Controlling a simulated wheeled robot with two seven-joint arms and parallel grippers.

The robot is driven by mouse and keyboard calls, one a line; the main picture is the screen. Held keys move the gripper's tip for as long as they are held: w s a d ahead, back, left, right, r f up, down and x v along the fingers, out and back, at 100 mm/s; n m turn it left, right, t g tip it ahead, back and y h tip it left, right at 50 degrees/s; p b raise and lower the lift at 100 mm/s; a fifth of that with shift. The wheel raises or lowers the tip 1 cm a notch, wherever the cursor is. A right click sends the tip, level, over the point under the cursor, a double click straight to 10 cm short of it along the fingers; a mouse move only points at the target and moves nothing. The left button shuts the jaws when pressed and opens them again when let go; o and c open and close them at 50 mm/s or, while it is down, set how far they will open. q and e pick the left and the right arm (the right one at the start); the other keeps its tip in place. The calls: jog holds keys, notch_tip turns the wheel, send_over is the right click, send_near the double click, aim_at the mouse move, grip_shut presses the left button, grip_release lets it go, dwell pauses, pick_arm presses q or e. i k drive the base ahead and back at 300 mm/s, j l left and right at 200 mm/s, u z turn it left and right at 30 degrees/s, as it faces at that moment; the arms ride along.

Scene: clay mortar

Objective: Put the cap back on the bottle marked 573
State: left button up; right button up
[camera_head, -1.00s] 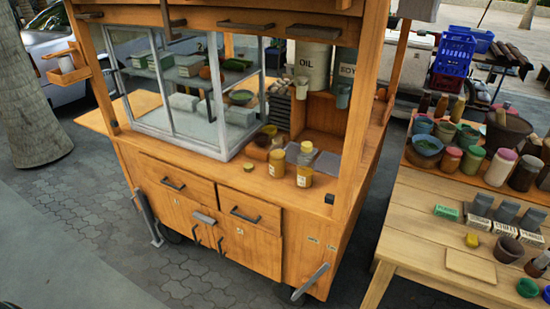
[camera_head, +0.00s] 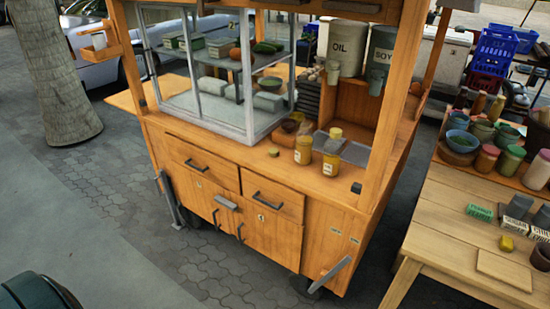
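Two jars or bottles with amber contents and pale labels stand upright on the wooden cart's counter, a left one (camera_head: 303,152) and a right one (camera_head: 331,163). The label numbers are too small to read, so I cannot tell which is 573. The right bottle has a yellowish top; whether the left one is capped is unclear. A small round tan piece (camera_head: 273,152), possibly a cap, lies on the counter left of the bottles. Neither of my grippers is in view.
The cart (camera_head: 230,185) has a glass display case (camera_head: 215,110) left of the bottles and OIL (camera_head: 346,44) and SOY (camera_head: 380,52) containers behind. A wooden table (camera_head: 440,235) with jars stands at right. A dark rounded shape fills the bottom left corner.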

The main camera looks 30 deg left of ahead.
aim_at(304, 139)
jog(key=i+j+u, duration=0.35)
jog(key=i, duration=0.4)
jog(key=i+j+u, duration=0.15)
jog(key=i, duration=0.2)
